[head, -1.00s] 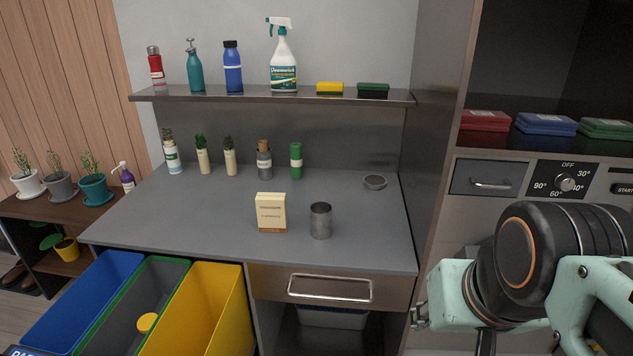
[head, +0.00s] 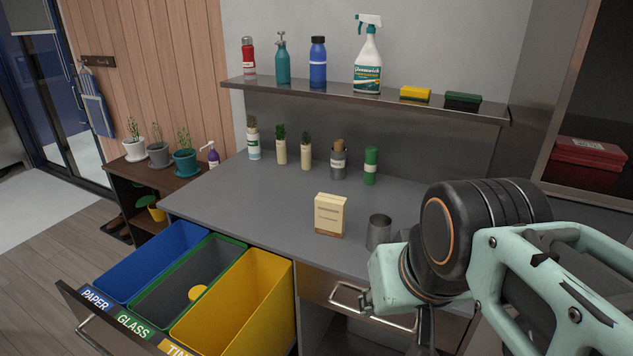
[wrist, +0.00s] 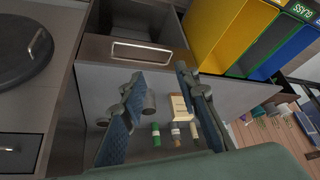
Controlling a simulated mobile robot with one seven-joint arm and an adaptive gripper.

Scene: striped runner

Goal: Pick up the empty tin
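The empty tin (head: 378,231) is a plain grey metal cylinder. It stands upright on the grey counter near the front edge, just right of a cream box (head: 330,215). In the wrist view the tin (wrist: 150,103) shows between my fingers in the picture, close to the left finger, and beyond them. My gripper (wrist: 160,76) is open and empty, with two blue-grey padded fingers spread apart. In the head view my arm is right of the tin, with my gripper in front of the counter; the fingers are mostly hidden there.
An open drawer holds blue, grey-green and yellow bins (head: 246,305) at the counter's front left. Small potted plants and a green-capped cylinder (head: 370,166) stand behind. A shelf (head: 300,92) with bottles and sponges hangs above. The counter's left part is clear.

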